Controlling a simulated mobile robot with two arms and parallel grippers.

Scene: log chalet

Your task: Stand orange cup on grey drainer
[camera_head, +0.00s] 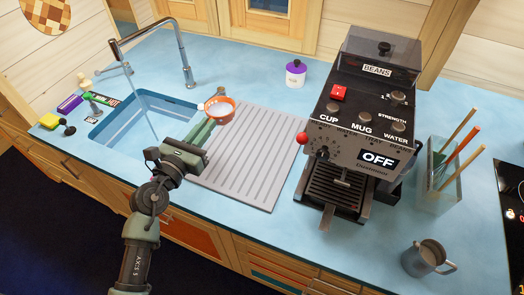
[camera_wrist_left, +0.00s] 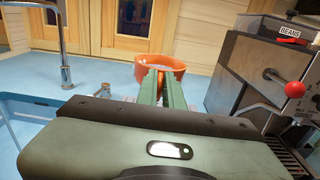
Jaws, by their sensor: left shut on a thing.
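The orange cup (camera_head: 219,108) is in the head view, at the left edge of the grey drainer. It also shows in the left wrist view (camera_wrist_left: 160,63), at the tips of the fingers. My left gripper (camera_head: 206,124) is shut on the cup's near side. The cup looks upright with its pale inside showing. I cannot tell whether its base touches the drainer (camera_head: 250,165), a ridged grey board between the sink and the coffee machine. The drainer's surface is otherwise bare. My right gripper is in neither view.
The blue sink (camera_head: 130,128) with its tap (camera_head: 183,55) lies left of the drainer. The coffee machine (camera_head: 365,120) stands to the right. A glass holder (camera_head: 440,185) and grey mug (camera_head: 425,258) are at the far right.

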